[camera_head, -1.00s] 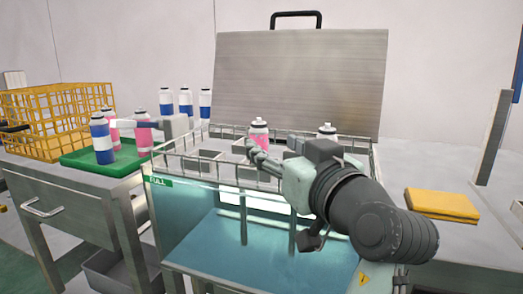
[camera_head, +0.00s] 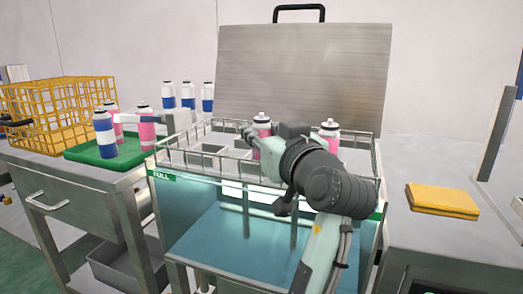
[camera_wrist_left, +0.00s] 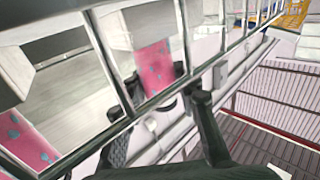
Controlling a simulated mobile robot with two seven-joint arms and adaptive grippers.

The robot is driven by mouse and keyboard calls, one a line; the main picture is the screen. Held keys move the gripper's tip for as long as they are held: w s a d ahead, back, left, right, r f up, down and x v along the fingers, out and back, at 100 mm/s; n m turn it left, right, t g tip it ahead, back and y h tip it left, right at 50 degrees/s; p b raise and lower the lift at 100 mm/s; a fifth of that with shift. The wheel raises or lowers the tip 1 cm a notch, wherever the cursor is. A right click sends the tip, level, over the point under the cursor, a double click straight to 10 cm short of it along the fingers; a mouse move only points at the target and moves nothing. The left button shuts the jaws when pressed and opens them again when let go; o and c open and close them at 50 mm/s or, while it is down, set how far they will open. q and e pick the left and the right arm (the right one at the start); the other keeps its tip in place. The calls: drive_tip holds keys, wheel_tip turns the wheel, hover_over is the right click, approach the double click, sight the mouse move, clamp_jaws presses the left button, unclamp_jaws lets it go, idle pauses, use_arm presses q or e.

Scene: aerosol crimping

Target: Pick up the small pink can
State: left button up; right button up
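A pink can (camera_head: 262,123) with a white cap and black ring stands in the railed top of the glass tank (camera_head: 167,196). A second pink can (camera_head: 329,132) stands to its right. My left gripper (camera_head: 246,132) is over the tank's front, close to the first can, partly covering it. In the left wrist view, a pink dotted can (camera_wrist_left: 154,66) shows behind the metal rail. The fingers of the left gripper (camera_wrist_left: 165,97) are spread, with the can's end between them; contact cannot be told. Another pink can (camera_wrist_left: 25,140) is at the lower left. My right gripper is not in view.
A green tray (camera_head: 110,158) at left holds a blue-white can (camera_head: 105,135) and pink cans. Several blue-white cans stand behind. A yellow wire basket (camera_head: 55,112) is far left. A tall metal panel (camera_head: 303,75) rises behind the tank. A yellow cloth (camera_head: 442,200) lies right.

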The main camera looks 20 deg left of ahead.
use_arm(q)
clamp_jaws()
drive_tip(key=shift+r, duration=0.1)
